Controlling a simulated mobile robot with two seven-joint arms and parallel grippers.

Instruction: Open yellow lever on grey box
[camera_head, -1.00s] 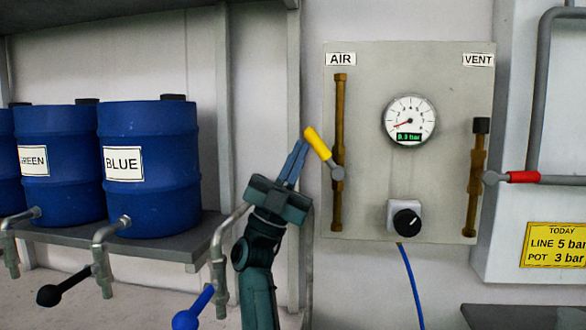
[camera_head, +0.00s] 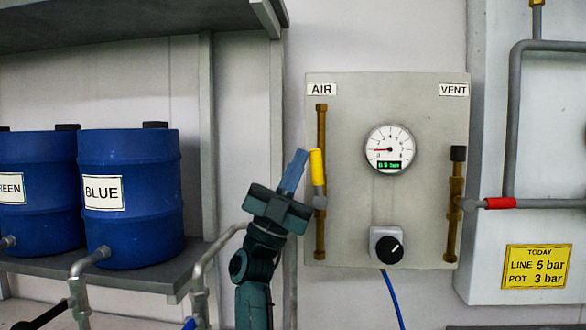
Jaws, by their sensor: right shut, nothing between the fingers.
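The grey box (camera_head: 345,235) on the wall is a flat panel labelled AIR and VENT. Its yellow lever (camera_head: 317,167) sits on the brass AIR pipe (camera_head: 321,125) and points nearly straight up, in line with the pipe. My right gripper (camera_head: 298,160) is shut and empty, its fingertips just left of the lever's upper part. I cannot tell whether they touch it. My left gripper is not in view.
A gauge (camera_head: 390,150) and a black knob (camera_head: 389,249) are on the panel. Blue drums (camera_head: 130,220) stand on a shelf (camera_head: 150,278) at left. A yellow sign (camera_head: 537,267) is at right.

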